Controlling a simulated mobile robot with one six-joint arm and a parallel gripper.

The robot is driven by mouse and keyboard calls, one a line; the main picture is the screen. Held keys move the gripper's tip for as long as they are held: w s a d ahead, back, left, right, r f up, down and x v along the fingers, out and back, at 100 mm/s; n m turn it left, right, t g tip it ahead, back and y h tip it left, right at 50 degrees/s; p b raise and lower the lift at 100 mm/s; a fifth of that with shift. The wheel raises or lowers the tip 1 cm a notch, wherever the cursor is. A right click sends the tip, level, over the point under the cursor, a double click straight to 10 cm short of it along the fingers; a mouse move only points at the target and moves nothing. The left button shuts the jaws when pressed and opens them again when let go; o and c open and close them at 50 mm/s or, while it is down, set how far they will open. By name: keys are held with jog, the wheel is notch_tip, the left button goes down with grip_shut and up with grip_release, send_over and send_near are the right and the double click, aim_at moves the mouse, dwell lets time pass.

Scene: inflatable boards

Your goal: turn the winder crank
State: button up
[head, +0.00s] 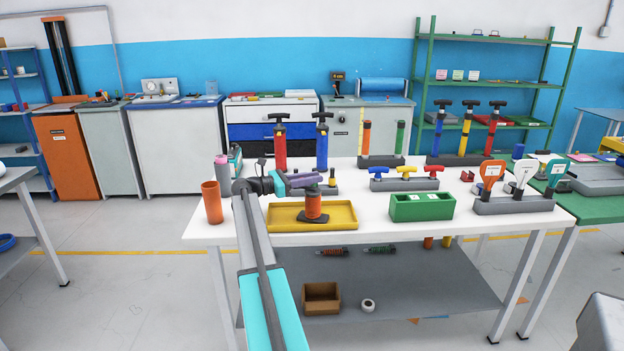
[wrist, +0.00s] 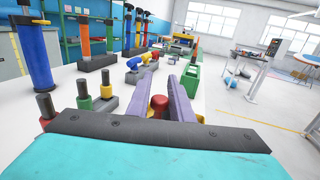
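The likely winder is an orange-red drum on a dark base (head: 313,207), standing at the yellow tray on the white table. My gripper (head: 305,180) reaches over its top from the left. In the wrist view, a red rounded knob (wrist: 158,103) sits between the two purple fingers of my gripper (wrist: 163,85). The fingers are apart with the knob in the narrow space between them; I cannot tell whether they press on it. The crank arm under the knob is hidden by my fingers and palm.
The yellow tray (head: 285,225) lies under my gripper. A green box (head: 422,208) stands to its right, and an orange cup (head: 212,202) to its left. Red (head: 280,146) and blue (head: 322,146) pumps stand behind. Bare white tabletop shows around the tray.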

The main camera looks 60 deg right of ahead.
jog(key=shift+o, duration=1.2)
jog(key=v, duration=1.4)
jog(key=shift+b, duration=0.4)
jog(key=shift+s+d, duration=0.1)
